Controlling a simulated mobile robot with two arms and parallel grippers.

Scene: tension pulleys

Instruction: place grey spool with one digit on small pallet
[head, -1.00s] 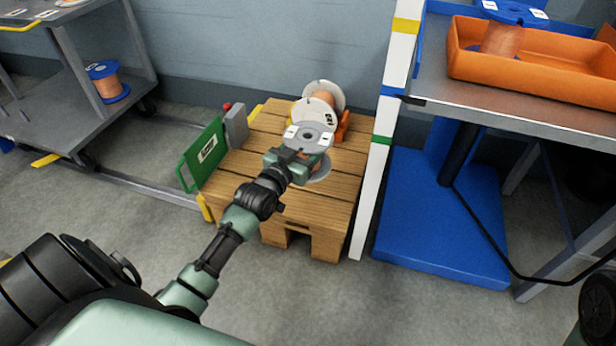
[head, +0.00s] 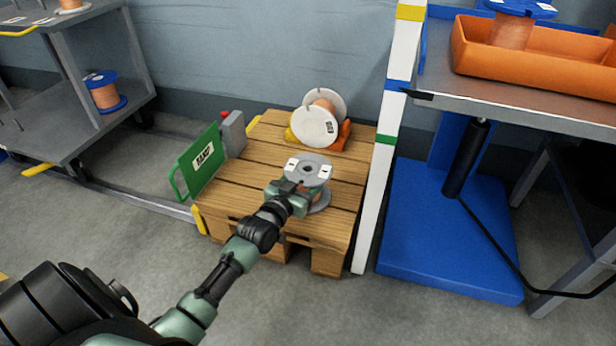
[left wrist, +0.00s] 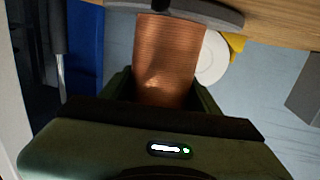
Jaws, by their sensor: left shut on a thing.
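The grey spool (head: 309,168) has a grey top flange with white labels, copper-coloured winding and a grey lower flange; its digits are too small to read. My left gripper (head: 292,193) is shut on its winding between the flanges. The spool is upright over the front right part of the small wooden pallet (head: 246,196). In the left wrist view the winding (left wrist: 168,60) fills the jaws, and a flange (left wrist: 225,14) lies close to the pallet wood (left wrist: 285,30). I cannot tell whether it touches. My right gripper is not in view.
A white-flanged spool (head: 314,128) lies tilted in an orange and yellow holder at the pallet's back. A green sign (head: 199,162) stands at its left and a white post (head: 381,150) at its right. A trolley (head: 60,120) and a workbench (head: 530,110) flank the area.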

